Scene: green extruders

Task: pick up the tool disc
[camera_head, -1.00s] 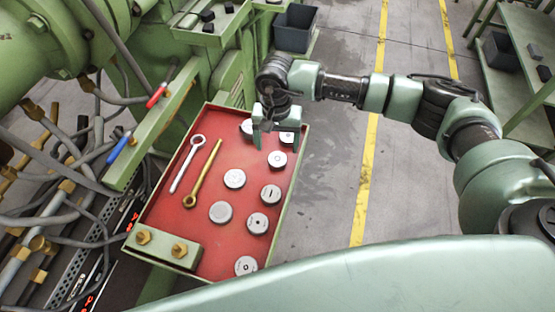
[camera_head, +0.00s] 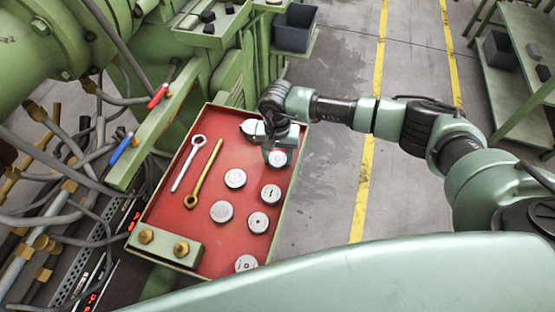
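Several round grey metal discs lie in a red-lined tray (camera_head: 170,215) with green rims. One disc (camera_head: 277,158) is beside and partly under my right gripper (camera_head: 264,142). Others lie apart: a disc with a hole (camera_head: 235,178), one at the right (camera_head: 270,194), a plain one (camera_head: 221,211), one lower down (camera_head: 258,222) and one at the near edge (camera_head: 246,263). I cannot tell which is the tool disc. My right gripper is over the tray's far right corner and hides part of it; its finger gap is not clear. My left gripper is not in view.
A silver wrench (camera_head: 188,164) and a brass wrench (camera_head: 204,174) lie left of the discs. A green block with two brass bolts (camera_head: 165,247) sits at the tray's near end. Pipes and hoses crowd the left. The floor (camera_head: 325,180) right of the tray is clear.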

